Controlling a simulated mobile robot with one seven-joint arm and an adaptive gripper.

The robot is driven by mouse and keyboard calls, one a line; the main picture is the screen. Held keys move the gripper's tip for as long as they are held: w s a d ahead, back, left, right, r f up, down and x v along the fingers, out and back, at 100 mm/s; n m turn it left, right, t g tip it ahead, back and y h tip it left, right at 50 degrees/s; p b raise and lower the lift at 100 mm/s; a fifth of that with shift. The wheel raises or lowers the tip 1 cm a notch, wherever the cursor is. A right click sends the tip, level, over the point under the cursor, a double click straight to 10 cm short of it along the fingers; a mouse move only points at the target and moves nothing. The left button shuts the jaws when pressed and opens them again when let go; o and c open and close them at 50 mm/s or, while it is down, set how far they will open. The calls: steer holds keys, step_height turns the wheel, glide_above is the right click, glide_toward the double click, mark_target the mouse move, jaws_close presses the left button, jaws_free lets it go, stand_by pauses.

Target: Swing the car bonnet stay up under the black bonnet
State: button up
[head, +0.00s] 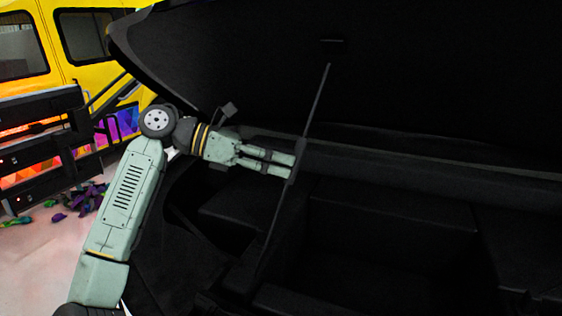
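The black bonnet (420,60) is raised and fills the upper right of the head view. The bonnet stay (317,108) is a thin dark rod. It stands tilted, its upper end close to a small slot (332,41) on the bonnet's underside; I cannot tell whether they touch. Its lower part runs down left into the dark bay. My gripper (292,166) reaches in from the left, its fingers pointing right, with the fingertips at the middle of the stay. The fingers look slightly apart. The dark picture does not show whether they close on the rod.
The dark bay (390,225) under the bonnet has box-like compartments and a ledge along the back. A yellow vehicle (82,45) and a black rack (38,150) stand at the left. Colourful scraps (75,200) lie on the pale floor.

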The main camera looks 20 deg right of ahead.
steer(key=v, duration=1.1)
